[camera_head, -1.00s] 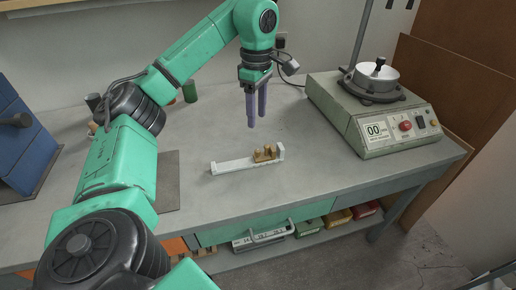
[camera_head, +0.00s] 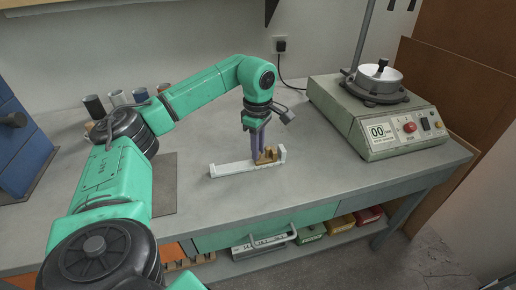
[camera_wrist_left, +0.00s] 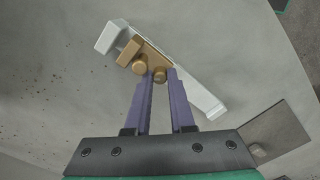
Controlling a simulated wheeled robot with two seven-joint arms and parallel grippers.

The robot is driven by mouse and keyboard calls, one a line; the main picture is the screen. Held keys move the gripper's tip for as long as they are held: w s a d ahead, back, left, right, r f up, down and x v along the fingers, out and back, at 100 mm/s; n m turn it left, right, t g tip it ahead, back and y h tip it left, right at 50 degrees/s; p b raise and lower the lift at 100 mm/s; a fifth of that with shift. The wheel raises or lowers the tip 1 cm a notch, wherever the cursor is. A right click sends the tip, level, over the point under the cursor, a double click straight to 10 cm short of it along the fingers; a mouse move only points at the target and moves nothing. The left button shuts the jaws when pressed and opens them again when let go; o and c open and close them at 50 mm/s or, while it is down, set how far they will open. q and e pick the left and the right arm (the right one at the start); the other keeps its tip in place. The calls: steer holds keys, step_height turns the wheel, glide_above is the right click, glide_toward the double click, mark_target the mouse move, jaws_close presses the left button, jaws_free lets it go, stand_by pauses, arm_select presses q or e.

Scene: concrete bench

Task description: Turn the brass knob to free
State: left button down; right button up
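A white rail (camera_head: 228,168) lies on the bench with a brass block (camera_head: 268,155) near its right end. My right gripper is out of view.
A hotplate device (camera_head: 390,130) with a metal pot (camera_head: 376,78) stands to the right. A blue bin (camera_head: 20,145) stands at the left. Several small cylinders (camera_head: 117,98) stand behind my left arm. The bench front is clear.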

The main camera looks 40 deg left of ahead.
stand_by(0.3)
arm_select(q)
steer(key=n+p, duration=0.2)
steer(key=n, duration=0.1)
steer(key=shift+r+n+p, duration=0.15)
steer(key=shift+n+p, duration=0.15)
steer(key=n+p, duration=0.2)
steer(key=n, duration=0.2)
steer(key=n+p, duration=0.2)
steer(key=n, duration=0.2)
steer(key=shift+n, duration=0.4)
steer(key=shift+n+p, duration=0.65)
steer(key=shift+n, duration=1.35)
steer(key=c, duration=0.8)
jaws_free()
steer(key=shift+o, duration=0.2)
